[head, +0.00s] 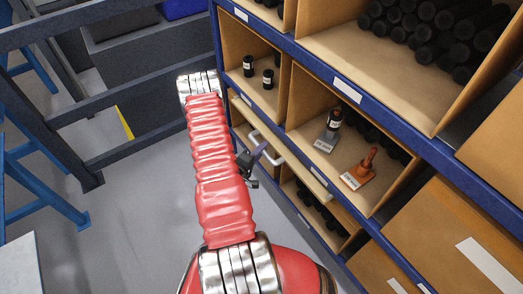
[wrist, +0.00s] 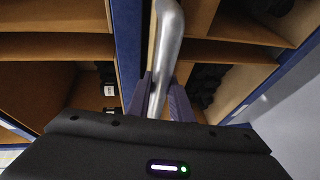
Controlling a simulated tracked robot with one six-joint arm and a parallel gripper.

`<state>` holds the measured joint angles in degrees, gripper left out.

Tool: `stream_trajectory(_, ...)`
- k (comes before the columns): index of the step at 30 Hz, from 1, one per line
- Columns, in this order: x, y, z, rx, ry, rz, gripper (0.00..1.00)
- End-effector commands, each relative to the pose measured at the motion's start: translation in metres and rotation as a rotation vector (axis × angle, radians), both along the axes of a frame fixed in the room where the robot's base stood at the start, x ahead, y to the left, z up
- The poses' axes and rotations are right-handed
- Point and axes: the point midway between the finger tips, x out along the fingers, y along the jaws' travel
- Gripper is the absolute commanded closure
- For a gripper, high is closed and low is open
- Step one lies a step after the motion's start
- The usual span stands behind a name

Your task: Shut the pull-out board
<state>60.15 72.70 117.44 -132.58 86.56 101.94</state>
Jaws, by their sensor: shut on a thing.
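The pull-out board (head: 305,178) is a pale wooden board in the blue-edged shelf rack, its front edge showing below the compartment with the small displayed parts. A silver bar handle (head: 272,153) is on its front; it also fills the upper middle of the wrist view (wrist: 168,45). My gripper (head: 256,156) is at the handle, with my red-sleeved arm to its left. In the wrist view my two purple-grey fingers (wrist: 159,98) stand on either side of the bar and are shut on it. How far the board stands out is hard to tell.
Shelf compartments above and below hold black cylinders (head: 430,25). A small grey stand (head: 326,140) and an orange part (head: 366,165) sit in the compartment above the board. Dark railings (head: 60,110) stand at left. Grey floor (head: 130,200) is open between them.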

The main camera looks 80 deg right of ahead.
Motion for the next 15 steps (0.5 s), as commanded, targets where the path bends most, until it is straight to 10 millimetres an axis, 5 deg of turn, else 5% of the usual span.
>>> stream_trajectory(15,-0.012,-0.024,-0.004,0.008,-0.004,-0.001,1.00)
